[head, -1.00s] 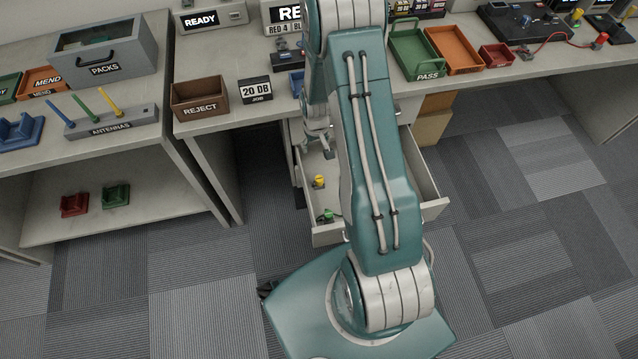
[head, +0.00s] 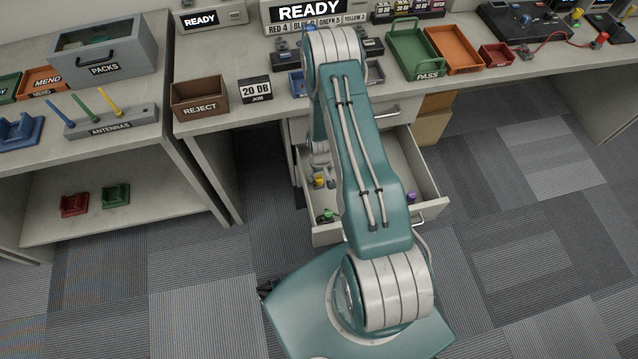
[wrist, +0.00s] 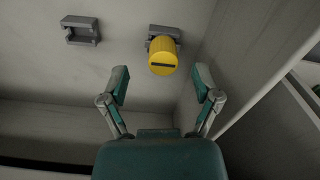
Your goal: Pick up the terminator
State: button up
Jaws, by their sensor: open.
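A yellow capped cylinder with a dark bar on its end (wrist: 163,56), which looks like a terminator, sits in a small grey holder (wrist: 165,33) inside the open drawer. In the head view the yellow piece (head: 319,181) is near the drawer's left side. My gripper (wrist: 161,74) is open and empty, with its fingertips to either side of the yellow cap in the wrist view and apart from it. A green-capped piece (head: 327,215) lies near the drawer front, and a purple-capped piece (head: 411,197) at its right. My arm hides the drawer's middle.
The drawer's wall (wrist: 215,60) rises close to the right finger in the wrist view. An empty grey holder (wrist: 80,30) is at the upper left there. On the bench are a brown REJECT bin (head: 199,99), a 20 DB job card (head: 255,90) and a green PASS tray (head: 415,50).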

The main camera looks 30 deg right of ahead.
aim_at(319, 178)
notch_tip(319, 178, down, 4)
jog(key=shift+w+a+r, duration=0.1)
jog(key=shift+a+r, duration=0.05)
jog(key=shift+r, duration=0.1)
grip_shut()
jog(key=shift+r, duration=0.15)
